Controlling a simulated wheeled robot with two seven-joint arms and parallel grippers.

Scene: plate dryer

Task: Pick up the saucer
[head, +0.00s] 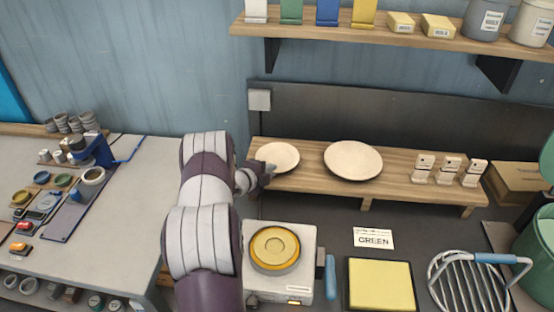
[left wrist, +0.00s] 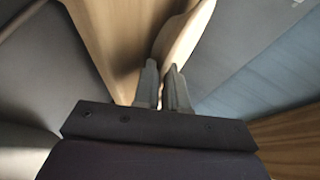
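The saucer (head: 278,155) is the smaller of two pale, speckled round dishes, at the left end of the wooden shelf board. My left gripper (head: 268,170) is at its front left rim, reaching in from the left. In the left wrist view the two fingers (left wrist: 163,72) are close together, with the rim of the saucer (left wrist: 186,34) between their tips. I cannot tell whether the saucer touches the board or is slightly above it. My right gripper is out of view.
A larger plate (head: 353,160) lies to the right on the same board (head: 310,184), with several small domino-like blocks (head: 448,170) further right. Below are a hotplate-like device (head: 276,250), a yellow pad (head: 381,285) and a wire rack (head: 470,285). An upper shelf (head: 380,31) overhangs.

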